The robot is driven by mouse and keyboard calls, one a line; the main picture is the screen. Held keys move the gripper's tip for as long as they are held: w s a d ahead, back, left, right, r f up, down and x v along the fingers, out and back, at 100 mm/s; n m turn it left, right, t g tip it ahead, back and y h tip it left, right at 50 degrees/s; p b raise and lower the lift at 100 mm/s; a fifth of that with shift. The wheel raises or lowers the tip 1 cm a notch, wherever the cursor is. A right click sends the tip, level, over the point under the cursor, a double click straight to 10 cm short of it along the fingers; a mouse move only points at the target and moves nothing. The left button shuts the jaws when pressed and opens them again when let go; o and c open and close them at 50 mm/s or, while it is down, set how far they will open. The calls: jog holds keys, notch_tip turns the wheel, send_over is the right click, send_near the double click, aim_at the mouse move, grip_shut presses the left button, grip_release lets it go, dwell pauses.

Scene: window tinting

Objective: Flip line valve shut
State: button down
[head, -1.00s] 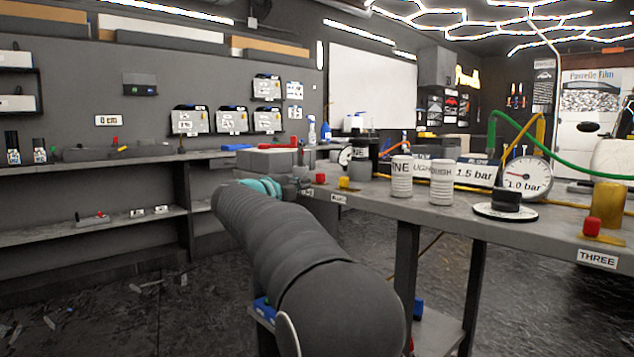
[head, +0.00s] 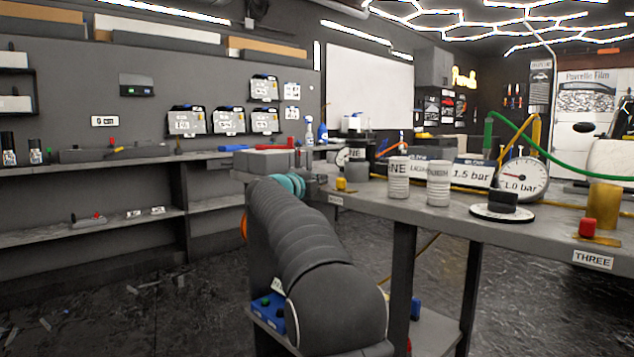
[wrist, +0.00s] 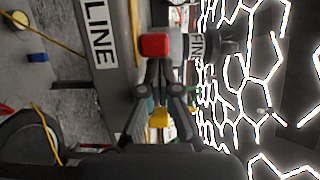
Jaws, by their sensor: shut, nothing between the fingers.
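A red block-shaped handle (wrist: 154,45) sits at the bench edge beside a white label reading LINE (wrist: 103,45) in the wrist view. My gripper (wrist: 155,68) is shut and empty, its fingertips close below the red handle in that picture. I cannot tell whether they touch it. A yellow block (wrist: 159,117) shows behind the fingers, and it also stands on the bench in the head view (head: 341,184). In the head view my arm hides the red handle and most of my gripper.
The grey bench (head: 430,212) carries white cans (head: 398,178), a round dial gauge (head: 522,178), a black puck on a white disc (head: 502,213) and a red block (head: 587,228) by a brass cylinder (head: 604,205) above a THREE label. Hoses run behind. Open floor lies left of the bench.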

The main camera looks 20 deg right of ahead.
jog(key=shift+w+a+r+p, duration=0.15)
jog(key=shift+w+r+p, duration=0.15)
jog(key=shift+p, duration=0.4)
jog(key=shift+w+a+p, duration=0.25)
jog(key=shift+w+p, duration=0.6)
jog(key=shift+p, duration=0.25)
jog(key=shift+w+a+p, duration=0.15)
jog(key=shift+w+p, duration=0.15)
jog(key=shift+p, duration=0.1)
jog(key=shift+w+a+f, duration=0.1)
jog(key=shift+w+f, duration=0.1)
jog(key=shift+f, duration=0.05)
jog(key=shift+a, duration=0.15)
